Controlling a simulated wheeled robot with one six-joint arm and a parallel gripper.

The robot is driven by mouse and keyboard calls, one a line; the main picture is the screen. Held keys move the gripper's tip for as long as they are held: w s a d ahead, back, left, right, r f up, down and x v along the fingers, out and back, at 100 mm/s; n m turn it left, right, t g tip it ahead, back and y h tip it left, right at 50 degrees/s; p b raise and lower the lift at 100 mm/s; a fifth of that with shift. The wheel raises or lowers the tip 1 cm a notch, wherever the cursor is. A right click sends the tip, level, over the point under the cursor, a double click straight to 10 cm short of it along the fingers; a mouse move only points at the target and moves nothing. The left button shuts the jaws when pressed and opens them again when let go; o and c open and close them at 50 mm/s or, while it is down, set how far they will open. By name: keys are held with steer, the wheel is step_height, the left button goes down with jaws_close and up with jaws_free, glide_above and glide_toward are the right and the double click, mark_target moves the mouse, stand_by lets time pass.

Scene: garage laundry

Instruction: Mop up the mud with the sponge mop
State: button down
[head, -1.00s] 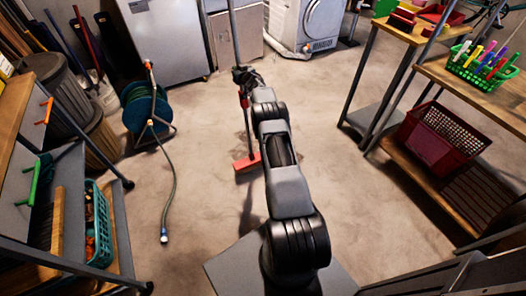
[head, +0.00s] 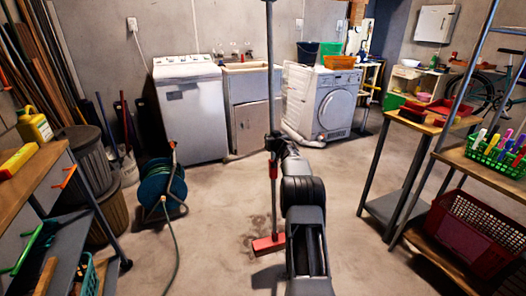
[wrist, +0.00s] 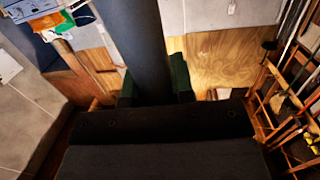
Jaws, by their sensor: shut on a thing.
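The sponge mop stands nearly upright in the head view, with a long grey handle (head: 270,70) and a red head (head: 268,244) low at the floor. My gripper (head: 274,146) is shut on the handle, above the red head. In the wrist view the thick grey-blue handle (wrist: 142,40) runs between the two dark green finger pads of my gripper (wrist: 154,88). The mud (head: 258,221) is a faint dark patch on the concrete just behind the red head. I cannot tell whether the head touches it, and part of the patch may be hidden by my arm.
A green hose reel (head: 161,187) stands left of the mop, its hose trailing forward. A shelf with a red crate (head: 468,232) stands at the right. A white washer (head: 189,108), a sink cabinet (head: 253,112) and a dryer (head: 322,103) line the back. The middle floor is open.

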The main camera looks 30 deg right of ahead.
steer(key=s+a+f+b, duration=0.2)
steer(key=s+a+f, duration=0.1)
steer(key=s, duration=0.7)
steer(key=s+a+f+y+b, duration=0.1)
steer(key=s+a+f+b, duration=0.2)
steer(key=s, duration=0.6)
steer(key=shift+s+a+f+n, duration=0.4)
steer(key=shift+a+f, duration=0.35)
steer(key=shift+a, duration=0.4)
steer(key=shift+f+b, duration=0.1)
steer(key=shift+b, duration=0.2)
